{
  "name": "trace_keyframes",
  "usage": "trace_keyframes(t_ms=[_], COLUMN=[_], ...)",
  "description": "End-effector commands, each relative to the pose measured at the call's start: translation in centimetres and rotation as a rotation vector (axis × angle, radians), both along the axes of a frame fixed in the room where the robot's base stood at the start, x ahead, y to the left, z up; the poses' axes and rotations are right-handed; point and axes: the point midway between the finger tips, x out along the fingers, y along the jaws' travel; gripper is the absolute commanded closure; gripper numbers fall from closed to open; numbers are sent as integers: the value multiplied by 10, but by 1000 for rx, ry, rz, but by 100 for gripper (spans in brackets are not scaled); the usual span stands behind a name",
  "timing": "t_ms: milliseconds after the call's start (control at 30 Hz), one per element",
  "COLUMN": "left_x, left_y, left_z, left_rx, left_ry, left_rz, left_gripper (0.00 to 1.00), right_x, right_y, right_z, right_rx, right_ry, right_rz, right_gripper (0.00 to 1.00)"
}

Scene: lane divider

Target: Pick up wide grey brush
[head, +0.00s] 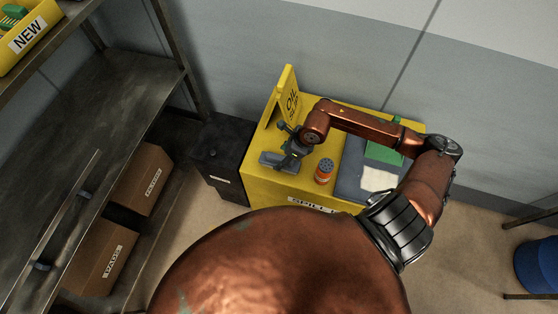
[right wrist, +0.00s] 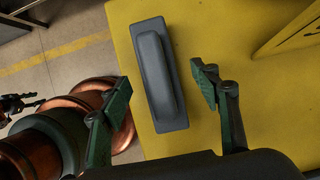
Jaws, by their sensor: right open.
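The wide grey brush (head: 270,160) lies on the left front part of the yellow cabinet top, a dark grey block with a raised rounded grip along it. In the right wrist view the brush (right wrist: 153,60) stretches from the top middle down to between the fingers. My right gripper (head: 290,152) is over the brush; in its wrist view the open fingers (right wrist: 161,88) stand on either side of the brush's near end, with a gap on each side. Nothing is held. A dark jointed shape at the left edge of that view may be my left gripper, too small to read.
On the yellow cabinet (head: 257,187) an orange canister (head: 324,171) stands right of the brush. Farther right are a grey tray (head: 348,184), a white cloth (head: 378,178) and a green item (head: 384,154). A yellow upright sign (head: 288,95) stands behind; a black bin (head: 217,155) is left.

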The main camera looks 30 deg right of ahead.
Motion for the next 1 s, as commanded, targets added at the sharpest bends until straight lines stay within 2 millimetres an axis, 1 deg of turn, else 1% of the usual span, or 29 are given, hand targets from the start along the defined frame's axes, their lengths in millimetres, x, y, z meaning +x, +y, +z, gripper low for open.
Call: trace_keyframes(t_ms=[33, 100, 200, 300, 400, 467, 800, 1000], left_x=[2, 9, 26, 40, 46, 46, 21, 21], left_y=[0, 0, -1, -2, -2, -2, -2, -3], left_z=[0, -1, -1, 0, 0, 0, -1, -1], left_rx=[1, 0, -2, -3, -4, -4, -3, -4], left_ry=[-3, -12, -31, -51, -59, -57, -27, -26], left_rz=[-1, -2, -7, -10, -11, -11, -6, -6], left_gripper=[59, 59, 59, 59, 59, 59, 59, 59], right_x=[0, 4, 6, 7, 8, 8, 8, 8], right_y=[4, 6, 8, 9, 9, 9, 9, 9], right_z=[-8, -16, -24, -26, -25, -25, -25, -25], right_rx=[3, 2, 1, -1, -1, 0, 0, 1], right_ry=[3, 1, 2, 1, 1, 1, 0, 0], right_rz=[0, 0, 1, 2, 3, 4, 4, 4], right_gripper=[44, 44, 44, 44, 44, 44, 67, 81])
